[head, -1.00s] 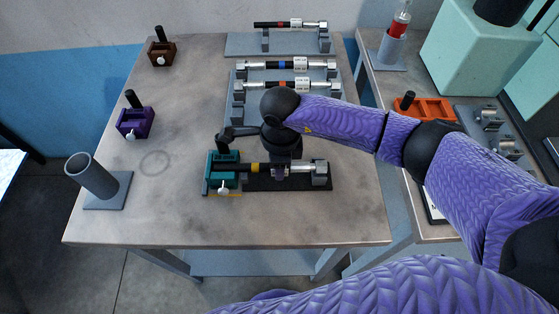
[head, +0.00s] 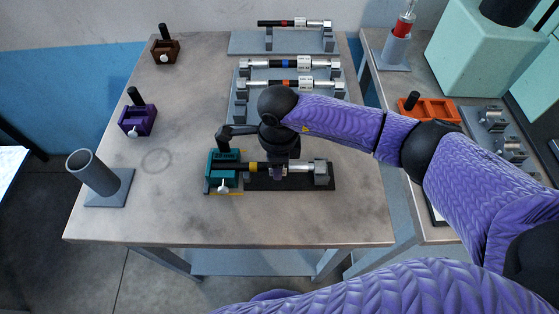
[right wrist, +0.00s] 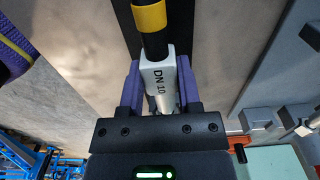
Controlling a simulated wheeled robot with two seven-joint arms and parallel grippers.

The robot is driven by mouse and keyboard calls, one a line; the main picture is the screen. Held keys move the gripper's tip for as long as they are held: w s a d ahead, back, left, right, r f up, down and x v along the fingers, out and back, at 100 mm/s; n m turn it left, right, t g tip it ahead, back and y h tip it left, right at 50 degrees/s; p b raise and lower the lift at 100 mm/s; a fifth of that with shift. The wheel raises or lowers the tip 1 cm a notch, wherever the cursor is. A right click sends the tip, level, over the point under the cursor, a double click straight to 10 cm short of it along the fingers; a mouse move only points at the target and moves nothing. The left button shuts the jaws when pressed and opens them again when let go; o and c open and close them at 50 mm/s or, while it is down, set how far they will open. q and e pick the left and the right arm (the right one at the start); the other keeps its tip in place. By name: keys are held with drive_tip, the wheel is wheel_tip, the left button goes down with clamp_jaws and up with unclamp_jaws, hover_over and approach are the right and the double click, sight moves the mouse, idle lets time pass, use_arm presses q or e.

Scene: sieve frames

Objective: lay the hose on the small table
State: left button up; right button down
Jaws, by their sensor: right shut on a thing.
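The hose, black with a yellow band (head: 254,167) and a metal end, lies across the near part of the large table. Its left end is at a teal clamp (head: 216,180); its right end is at a grey support block (head: 321,176) on a dark plate. My right gripper (head: 279,172) is above it, pointing down, shut on its white collar. In the right wrist view the collar (right wrist: 157,76), marked DN 10, sits between the purple fingers (right wrist: 158,88). Whether the hose is lifted off its supports I cannot tell. I cannot make out which surface is the small table. My left gripper is not in view.
Similar hoses (head: 290,64) lie on grey racks at the back. Purple (head: 137,120) and brown (head: 165,52) clamps and a grey tube stand (head: 93,173) are on the left. The large table's left middle is fairly clear.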

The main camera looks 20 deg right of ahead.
drive_tip(key=shift+a, duration=0.1)
drive_tip(key=c, duration=0.7)
unclamp_jaws()
drive_tip(key=shift+c, duration=0.2)
drive_tip(key=o, duration=0.5)
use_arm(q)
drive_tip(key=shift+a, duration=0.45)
use_arm(e)
wheel_tip(320, 180, up, 9)
drive_tip(key=shift+f+p, duration=0.1)
drive_tip(key=shift+p, duration=0.6)
drive_tip(key=shift+r, duration=0.55)
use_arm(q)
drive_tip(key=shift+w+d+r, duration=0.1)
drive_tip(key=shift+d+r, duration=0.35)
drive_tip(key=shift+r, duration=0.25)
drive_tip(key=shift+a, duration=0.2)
